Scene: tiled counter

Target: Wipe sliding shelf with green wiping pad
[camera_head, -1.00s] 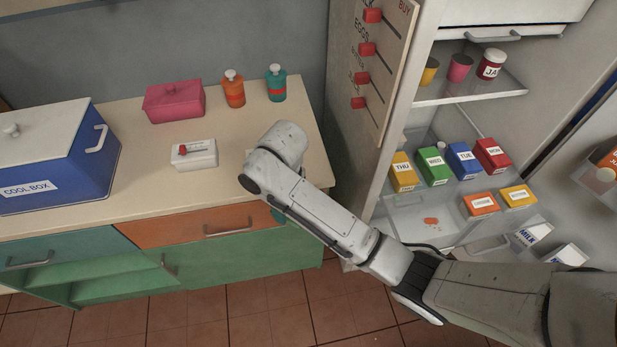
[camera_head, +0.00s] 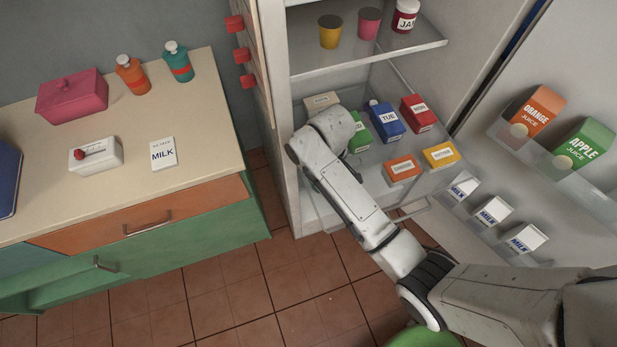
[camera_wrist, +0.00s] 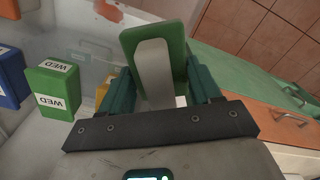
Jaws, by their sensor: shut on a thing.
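The green wiping pad (camera_wrist: 180,48), with a grey handle (camera_wrist: 154,72), is held in my gripper (camera_wrist: 167,88) in the wrist view. The teal fingers are shut on the handle. The sliding shelf (camera_head: 372,176) is the clear lower shelf in the open fridge, with its handle (camera_head: 408,211) at the front. Its clear surface (camera_wrist: 92,40) also shows in the wrist view, with an orange-red stain (camera_wrist: 108,11) at the top edge. In the head view, my arm covers the gripper, the pad and the stain. The pad appears raised above the shelf; contact cannot be told.
On the shelf stand the green WED box (camera_wrist: 54,90), blue TUE box (camera_head: 387,121), red MON box (camera_head: 417,113), orange box (camera_head: 402,169) and yellow box (camera_head: 440,155). Cups and a jam jar (camera_head: 404,17) stand above. The fridge door (camera_head: 545,60) holds cartons. The counter (camera_head: 205,160) is left.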

